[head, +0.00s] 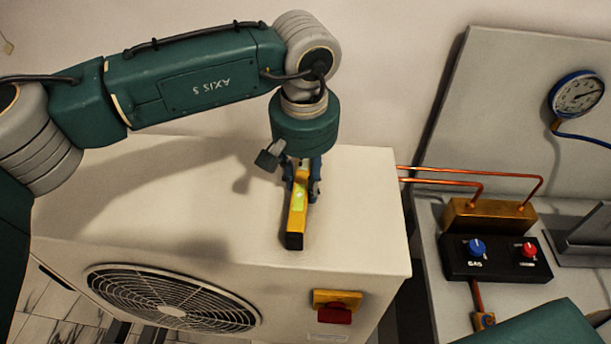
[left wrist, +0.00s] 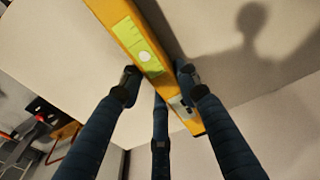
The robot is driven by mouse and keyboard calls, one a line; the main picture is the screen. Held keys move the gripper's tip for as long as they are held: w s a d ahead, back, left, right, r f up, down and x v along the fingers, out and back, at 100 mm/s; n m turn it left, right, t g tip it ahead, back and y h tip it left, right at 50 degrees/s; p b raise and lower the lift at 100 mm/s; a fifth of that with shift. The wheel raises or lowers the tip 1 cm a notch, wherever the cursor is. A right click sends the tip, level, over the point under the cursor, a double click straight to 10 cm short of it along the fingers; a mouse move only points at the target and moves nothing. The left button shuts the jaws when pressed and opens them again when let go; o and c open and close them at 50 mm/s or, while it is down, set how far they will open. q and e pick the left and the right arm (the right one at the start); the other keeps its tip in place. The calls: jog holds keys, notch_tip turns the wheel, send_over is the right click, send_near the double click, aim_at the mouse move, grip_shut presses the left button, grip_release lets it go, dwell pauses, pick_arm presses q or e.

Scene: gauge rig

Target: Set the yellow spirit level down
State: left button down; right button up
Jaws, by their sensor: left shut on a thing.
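The yellow spirit level (head: 297,212) has a green vial window and a black end cap. It is at the top of the white outdoor unit (head: 365,215), with its long side pointing toward the front edge. My left gripper (head: 302,181) comes down from above and is shut on the level near its back end. In the left wrist view the level (left wrist: 123,30) runs diagonally between the fingers of the gripper (left wrist: 158,82). I cannot tell for certain whether its underside touches the unit's top. My right gripper is not in view.
The unit's top is clear to the left and right of the level. A fan grille (head: 173,300) and a red switch (head: 335,314) are on its front. A gauge (head: 576,95) hangs on the panel.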

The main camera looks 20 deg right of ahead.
aim_at(305, 184)
pick_arm(q)
jog(key=shift+f, duration=0.1)
jog(key=c, duration=1.3)
grip_release()
jog(key=shift+o, duration=0.2)
jog(key=shift+r, duration=0.55)
notch_tip(305, 184, up, 11)
jog(key=s+b, duration=0.1)
jog(key=b, duration=0.1)
jog(key=shift+s+a+b, duration=0.2)
jog(key=shift+a+b, duration=0.05)
jog(key=shift+b, duration=0.1)
